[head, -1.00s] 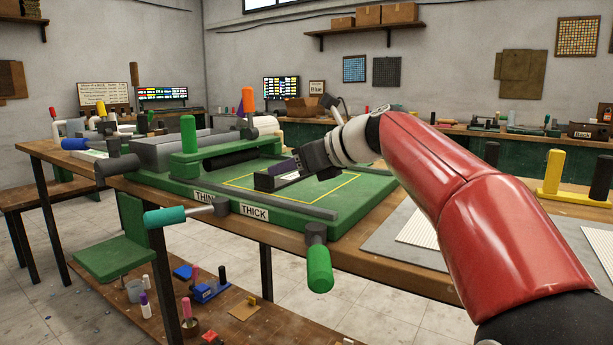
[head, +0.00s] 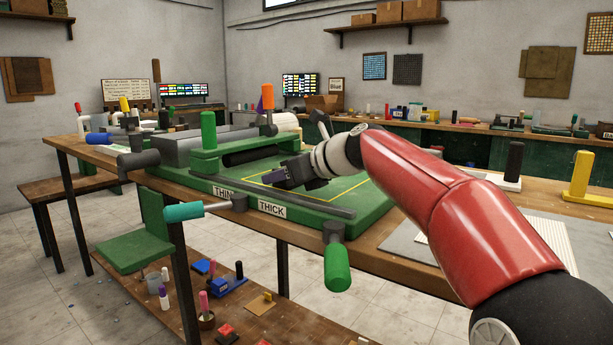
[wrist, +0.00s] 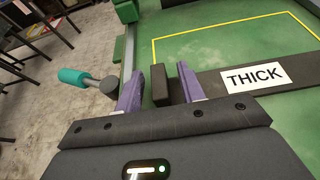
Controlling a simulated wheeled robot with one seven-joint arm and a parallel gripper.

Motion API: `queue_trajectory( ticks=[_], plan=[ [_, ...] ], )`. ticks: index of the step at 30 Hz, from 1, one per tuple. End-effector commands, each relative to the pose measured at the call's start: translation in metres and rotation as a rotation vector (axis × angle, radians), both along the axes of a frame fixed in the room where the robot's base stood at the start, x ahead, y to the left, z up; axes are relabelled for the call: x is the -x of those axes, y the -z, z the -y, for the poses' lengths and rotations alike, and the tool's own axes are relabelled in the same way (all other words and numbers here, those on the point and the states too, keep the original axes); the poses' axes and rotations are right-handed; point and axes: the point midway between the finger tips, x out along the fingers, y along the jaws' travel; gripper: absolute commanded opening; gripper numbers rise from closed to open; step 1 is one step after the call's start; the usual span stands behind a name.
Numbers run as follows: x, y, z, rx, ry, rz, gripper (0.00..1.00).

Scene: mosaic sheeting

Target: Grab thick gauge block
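The thick gauge block is a dark flat bar (wrist: 212,84) with a white THICK label, lying on the green press bed (wrist: 215,48) in the wrist view. A short dark upright piece (wrist: 160,86) stands at its left end. My gripper (wrist: 159,72) is open, with its purple fingers on either side of this upright piece and small gaps showing. In the head view, my gripper (head: 275,179) is low over the bed's yellow outline and largely hides the block. Another THICK label (head: 271,210) is on the front edge of the bed.
A grey rail (head: 300,202) runs along the bed's front. A teal-handled lever (head: 185,211) and a green-handled crank (head: 337,265) stick out in front. A green roller carriage (head: 209,150) stands left of my gripper. A grey board (head: 410,240) lies to the right.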

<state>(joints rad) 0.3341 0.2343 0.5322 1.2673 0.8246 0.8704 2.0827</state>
Motion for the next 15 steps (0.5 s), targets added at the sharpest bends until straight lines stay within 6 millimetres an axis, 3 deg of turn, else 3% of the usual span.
queue_trajectory(
  ticks=[1,8,15],
  plan=[
    [0.0001,0.0,0.0002,0.0,0.0,0.0,0.32],
    [0.0001,0.0001,0.0004,0.0,0.0,0.0,0.02],
    [0.0001,0.0001,0.0005,0.0,0.0,0.0,0.0]
  ],
)
